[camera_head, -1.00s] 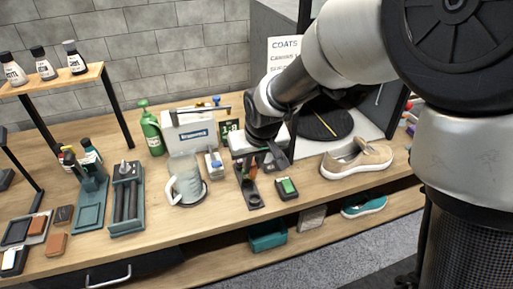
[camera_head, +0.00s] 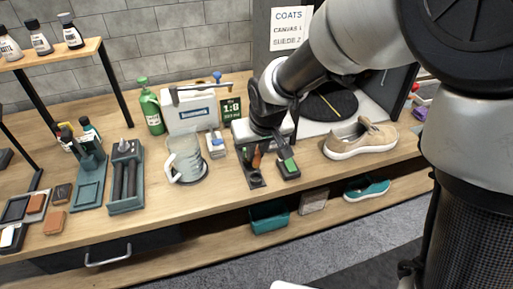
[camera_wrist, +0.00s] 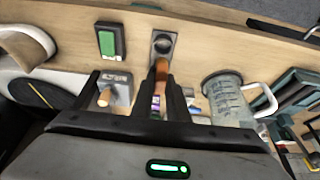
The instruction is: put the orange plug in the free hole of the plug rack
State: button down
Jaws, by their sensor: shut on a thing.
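The orange plug (camera_wrist: 160,72) sits between the fingertips of my gripper (camera_wrist: 159,88), which is shut on it. The plug's far end points toward a round open hole in the dark plug rack (camera_wrist: 163,30). In the wrist view the plug overlaps the hole's edge, and I cannot tell whether they touch. The head view shows an orange shape (camera_head: 257,158) over the plug rack (camera_head: 256,182), left of my dark fingers. My gripper hides much of the rack's far part in the wrist view.
A dark box with a green top (camera_head: 289,166) stands close right of the rack. A clear jug (camera_head: 184,155) stands to the left, and a tan sneaker (camera_head: 361,139) to the right. A white-labelled block (camera_wrist: 115,88) with a peg lies beside my gripper.

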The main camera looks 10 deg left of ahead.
aim_at(256, 162)
jog(key=shift+f+b, duration=1)
jog(key=shift+f, duration=0.55)
jog(key=shift+f+b, duration=0.2)
jog(key=shift+b, duration=0.25)
dwell(0.7)
jog(key=shift+f+b, duration=0.3)
jog(key=shift+f+b, duration=0.8)
jog(key=shift+f, duration=0.15)
jog(key=c, duration=1.7)
grip_release()
jog(key=shift+o, duration=0.2)
jog(key=shift+r, duration=0.1)
jog(key=p+v, duration=0.3)
jog(key=v, duration=1.4)
jog(key=shift+p, duration=0.4)
